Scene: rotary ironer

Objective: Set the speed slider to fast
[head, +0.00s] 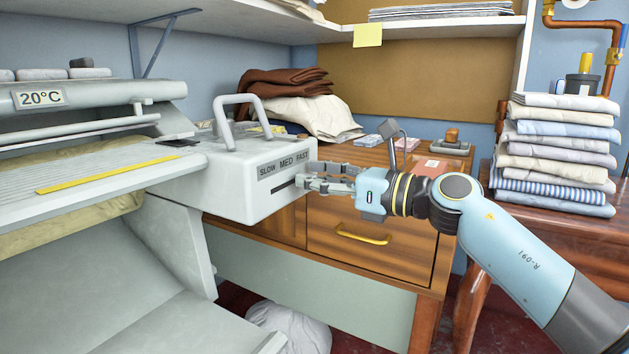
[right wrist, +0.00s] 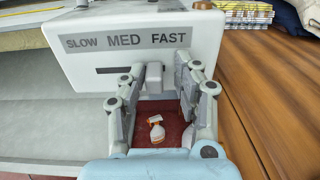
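The speed control is on the front of the ironer's pale end box (head: 235,190), under a grey SLOW MED FAST label (head: 284,165). A dark slot (head: 283,184) runs below the label. In the right wrist view the grey slider knob (right wrist: 154,77) stands below the gap between MED and FAST; its exact setting is hard to tell. My right gripper (head: 310,177) is at the slot's right part. In the right wrist view its open fingers (right wrist: 160,75) stand either side of the knob, the left one closer. The fingers hide the slot's right end. My left gripper is not in view.
A handle (head: 236,98) rises from the box top. A wooden drawer cabinet (head: 370,255) stands behind and below my right gripper. Folded linens (head: 555,155) are stacked at the right. The ironer's feed board (head: 90,172) extends left. Open space lies in front of the box.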

